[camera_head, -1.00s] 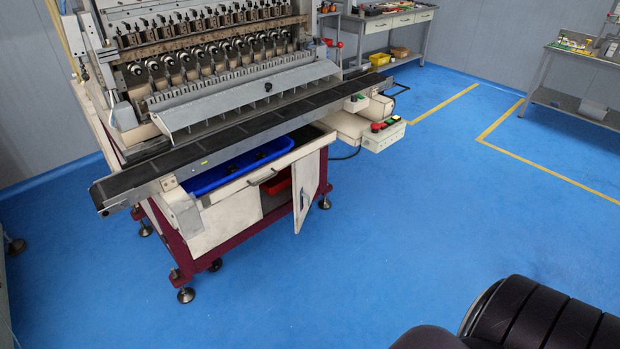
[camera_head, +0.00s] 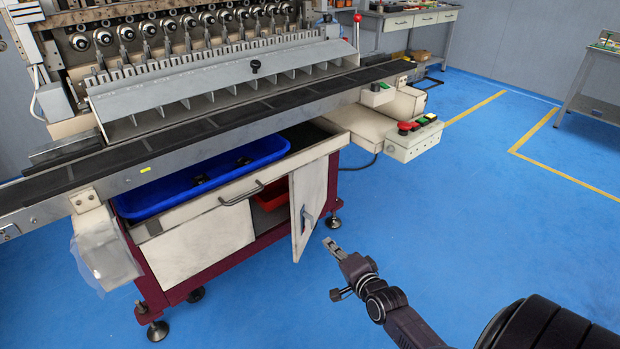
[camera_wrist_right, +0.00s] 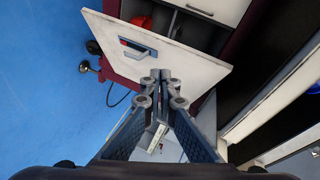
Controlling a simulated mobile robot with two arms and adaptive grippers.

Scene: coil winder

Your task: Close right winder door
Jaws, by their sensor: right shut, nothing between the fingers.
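The right winder door (camera_head: 308,201) is a white panel below the machine's conveyor. It stands open, swung out towards me, with a grey handle on its outer face. In the right wrist view the door (camera_wrist_right: 190,66) fills the upper middle, with its recessed handle (camera_wrist_right: 138,47) showing. My right gripper (camera_head: 335,249) is shut and empty, in front and to the right of the door's lower part. In the right wrist view the fingertips (camera_wrist_right: 160,75) overlap the door's lower edge in the picture; contact cannot be told. My left gripper is not in view.
A blue tray (camera_head: 190,187) sits in the open drawer above the doors, and a red bin (camera_head: 271,196) shows inside the cabinet. A control box (camera_head: 414,140) with buttons juts out at the right. The blue floor on the right is clear.

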